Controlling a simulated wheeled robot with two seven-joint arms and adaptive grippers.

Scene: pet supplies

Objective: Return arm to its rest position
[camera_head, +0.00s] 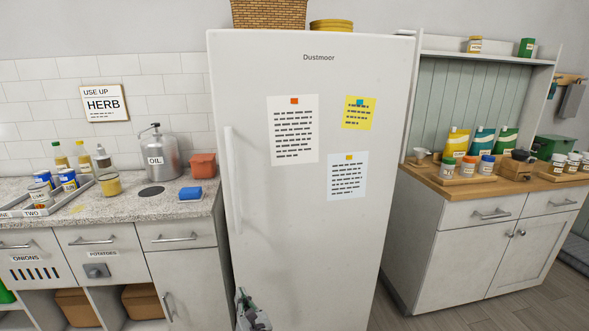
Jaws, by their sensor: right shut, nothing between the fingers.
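My right gripper (252,312) shows at the bottom of the head view, left of the picture's middle. It is in front of the lower part of a white fridge (305,230). Its fingers look shut, with nothing held. The rest of that arm is below the picture edge. My left gripper is not in view. The fridge door is closed, with a long vertical handle (233,180) at its left side, above my right gripper.
A speckled counter (130,206) on the left holds an oil can (158,155), bottles, tins and a blue sponge (190,193). A wooden-topped cabinet (480,190) on the right bears pouches and jars. Open floor (540,300) shows at the lower right.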

